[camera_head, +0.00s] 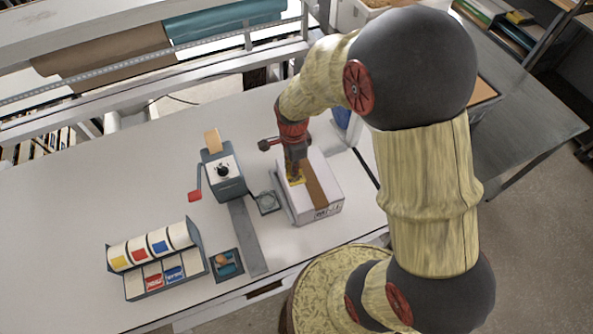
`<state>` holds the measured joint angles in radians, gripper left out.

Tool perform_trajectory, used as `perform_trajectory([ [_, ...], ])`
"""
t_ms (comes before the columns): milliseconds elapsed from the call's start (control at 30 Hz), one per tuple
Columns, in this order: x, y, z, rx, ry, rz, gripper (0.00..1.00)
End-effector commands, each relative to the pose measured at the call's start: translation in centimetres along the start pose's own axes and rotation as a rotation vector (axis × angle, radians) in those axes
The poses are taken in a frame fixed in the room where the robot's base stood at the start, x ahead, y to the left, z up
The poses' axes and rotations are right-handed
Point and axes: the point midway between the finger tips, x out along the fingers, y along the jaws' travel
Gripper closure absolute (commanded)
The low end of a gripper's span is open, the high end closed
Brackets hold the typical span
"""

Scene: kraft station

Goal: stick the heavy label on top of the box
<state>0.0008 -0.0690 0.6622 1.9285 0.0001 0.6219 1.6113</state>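The box (328,193) is a closed white carton with a brown tape strip along its top and dark print on its front side. My gripper (295,176) points down at the left part of the box's top. A small yellow label (298,182) shows right at its fingertips, at the box top. I cannot tell whether the label is pressed flat, or whether the fingers are shut on it. The label dispenser (155,260) stands at front left with yellow, red and blue rolls. A red label (153,281) and a blue label (175,274) show at its front. No label wording is readable.
A grey device with a crank and dial (222,172) stands left of the box. A small dark tray (226,265) lies beside the dispenser, near a grey strip (246,238). The white table (60,225) is clear at far left. Paper rolls hang behind.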

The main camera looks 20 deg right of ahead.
Motion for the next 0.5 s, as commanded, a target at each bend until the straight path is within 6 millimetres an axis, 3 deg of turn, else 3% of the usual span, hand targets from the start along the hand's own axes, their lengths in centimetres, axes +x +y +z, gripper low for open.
perform_trajectory([
  [500,4.0,0.1,0.0,-0.001,0.000,0.001,1.00],
])
